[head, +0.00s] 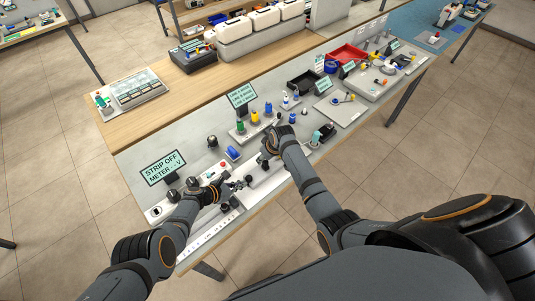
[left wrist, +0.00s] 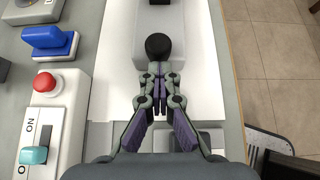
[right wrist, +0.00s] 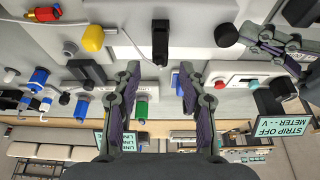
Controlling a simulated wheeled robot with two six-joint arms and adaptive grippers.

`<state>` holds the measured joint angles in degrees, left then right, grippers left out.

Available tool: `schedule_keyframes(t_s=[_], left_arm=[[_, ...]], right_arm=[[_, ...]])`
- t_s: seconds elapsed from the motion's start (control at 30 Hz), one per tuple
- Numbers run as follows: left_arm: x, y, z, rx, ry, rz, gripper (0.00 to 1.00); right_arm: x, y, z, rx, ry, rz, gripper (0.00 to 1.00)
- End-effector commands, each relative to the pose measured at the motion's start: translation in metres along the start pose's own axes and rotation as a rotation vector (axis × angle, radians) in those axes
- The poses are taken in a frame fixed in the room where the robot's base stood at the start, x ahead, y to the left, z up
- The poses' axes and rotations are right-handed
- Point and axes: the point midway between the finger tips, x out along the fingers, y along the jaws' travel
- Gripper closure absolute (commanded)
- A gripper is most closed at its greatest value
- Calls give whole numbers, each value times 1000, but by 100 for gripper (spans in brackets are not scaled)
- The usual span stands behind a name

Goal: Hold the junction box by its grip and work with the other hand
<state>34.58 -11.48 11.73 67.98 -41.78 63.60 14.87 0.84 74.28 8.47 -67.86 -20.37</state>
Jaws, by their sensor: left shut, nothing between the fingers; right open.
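A pale grey block (left wrist: 172,22) with a round black knob (left wrist: 160,46) lies ahead of my left gripper (left wrist: 158,72) in the left wrist view. I cannot tell for sure that this block is the junction box. The left fingers are shut with nothing between them, their tips just short of the knob. In the head view the left gripper (head: 240,186) is low over the bench's front part. My right gripper (right wrist: 159,75) is open and empty above the bench. A black upright piece (right wrist: 160,42) shows beyond its fingertips, apart from them.
A white switch box with a red button (left wrist: 45,82) and a blue-handled piece (left wrist: 50,40) stand left of the left gripper. A "STRIP OFF / METER - V" sign (head: 163,168) stands at the bench's left. Connectors, bins and a red tray (head: 347,55) fill the bench further right.

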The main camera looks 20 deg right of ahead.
Motion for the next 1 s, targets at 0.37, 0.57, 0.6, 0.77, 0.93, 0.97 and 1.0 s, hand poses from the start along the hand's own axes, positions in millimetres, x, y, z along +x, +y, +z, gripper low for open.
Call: schedule_keyframes(t_s=[0.37, 0.57, 0.6, 0.77, 0.93, 0.97, 1.0], left_arm=[[0, 0, 0, 0, 0, 0, 100], [0, 0, 0, 0, 0, 0, 100], [0, 0, 0, 0, 0, 0, 100], [0, 0, 0, 0, 0, 0, 100], [0, 0, 0, 0, 0, 0, 84], [0, 0, 0, 0, 0, 0, 80], [0, 0, 0, 0, 0, 0, 75]], right_arm=[[-83, 0, 0, -1, 3, 2, 58], [-109, 0, 0, -1, 0, 1, 58], [-112, 0, 0, 0, 0, 1, 58], [-114, 0, 1, 0, -1, 0, 58], [-114, 0, 0, 0, -1, 0, 58], [-114, 0, 0, 0, -1, 0, 58], [-114, 0, 0, 0, -1, 0, 58]])
